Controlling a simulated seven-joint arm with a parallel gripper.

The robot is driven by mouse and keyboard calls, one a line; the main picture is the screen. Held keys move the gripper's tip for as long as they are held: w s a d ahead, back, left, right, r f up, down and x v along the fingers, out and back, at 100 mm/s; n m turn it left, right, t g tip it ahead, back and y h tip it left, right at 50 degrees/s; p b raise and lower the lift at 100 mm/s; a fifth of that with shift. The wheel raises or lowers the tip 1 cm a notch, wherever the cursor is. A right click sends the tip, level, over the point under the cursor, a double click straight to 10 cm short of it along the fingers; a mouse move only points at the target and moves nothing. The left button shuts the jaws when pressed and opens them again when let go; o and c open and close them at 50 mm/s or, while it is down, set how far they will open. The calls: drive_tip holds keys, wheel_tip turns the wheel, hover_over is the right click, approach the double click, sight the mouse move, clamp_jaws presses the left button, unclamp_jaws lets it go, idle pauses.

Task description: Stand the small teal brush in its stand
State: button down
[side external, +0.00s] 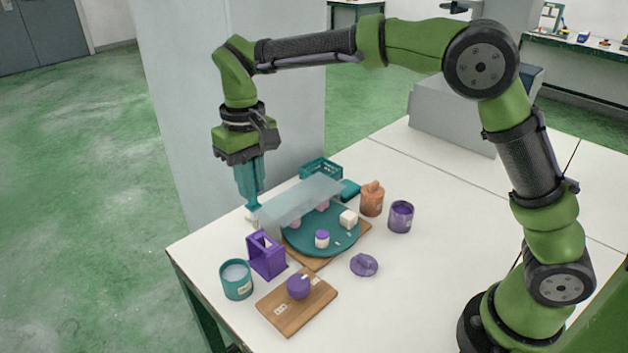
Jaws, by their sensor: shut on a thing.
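My gripper (252,203) points down at the far left of the table, beside the clear sloped screen. Its long teal fingers are shut on a small teal piece, which looks like the teal brush (253,209); the fingers and the similar colour hide most of it. A small pale part shows just below the fingertips, close to the tabletop; I cannot tell whether it touches. A purple upright holder (266,256) with an open top, which looks like the stand, is on the table nearer the camera, below and slightly right of the gripper. It looks empty.
A clear sloped screen (299,199) covers part of a round teal tray (318,244) holding small blocks.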

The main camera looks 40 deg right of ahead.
wheel_tip(320, 180, down, 10)
drive_tip(key=d, duration=0.1)
drive_tip(key=shift+r, duration=0.25)
idle(0.6)
drive_tip(key=shift+d+f, duration=0.1)
idle(0.6)
drive_tip(key=c, duration=0.5)
unclamp_jaws()
drive_tip(key=shift+c, duration=0.2)
wheel_tip(320, 180, up, 6)
idle(0.6)
